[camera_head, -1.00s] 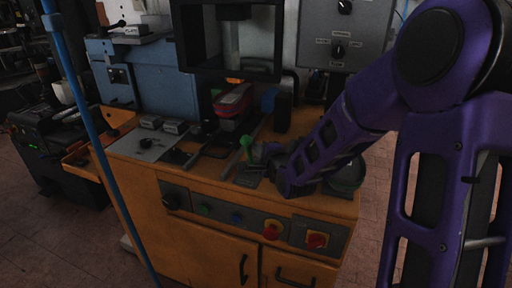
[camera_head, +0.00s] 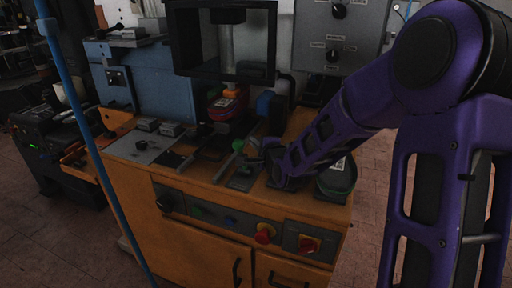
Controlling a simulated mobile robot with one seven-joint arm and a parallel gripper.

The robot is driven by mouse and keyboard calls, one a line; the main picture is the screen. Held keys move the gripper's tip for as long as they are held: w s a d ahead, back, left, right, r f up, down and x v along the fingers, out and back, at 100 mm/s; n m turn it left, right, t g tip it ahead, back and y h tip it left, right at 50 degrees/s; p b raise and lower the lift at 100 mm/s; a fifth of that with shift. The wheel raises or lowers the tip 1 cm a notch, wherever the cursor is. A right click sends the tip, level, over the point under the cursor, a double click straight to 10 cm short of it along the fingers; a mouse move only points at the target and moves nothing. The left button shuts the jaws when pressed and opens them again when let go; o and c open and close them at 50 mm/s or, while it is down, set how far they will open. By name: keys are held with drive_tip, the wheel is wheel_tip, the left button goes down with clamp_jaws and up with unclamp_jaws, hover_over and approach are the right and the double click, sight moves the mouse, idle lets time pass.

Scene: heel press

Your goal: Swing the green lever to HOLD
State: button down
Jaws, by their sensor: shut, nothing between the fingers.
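The green lever (camera_head: 238,146) stands on the bench top near its front edge, its green knob up and its dark base (camera_head: 243,180) below. My gripper (camera_head: 254,150) is shut and empty, just right of the lever's knob. Whether the fingertips touch the lever is too small and dark to tell. My wrist partly hides the bench right of the lever. No HOLD mark is readable in this view.
A red shoe-like piece (camera_head: 222,106) sits under the dark press frame (camera_head: 220,76) behind the lever. A grey-green tray-like object (camera_head: 336,180) lies right of my wrist.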

drive_tip(key=s+d+f, duration=0.2)
drive_tip(key=s+d, duration=0.1)
drive_tip(key=s, duration=0.6)
drive_tip(key=shift+d+f, duration=0.2)
drive_tip(key=shift+d, duration=0.05)
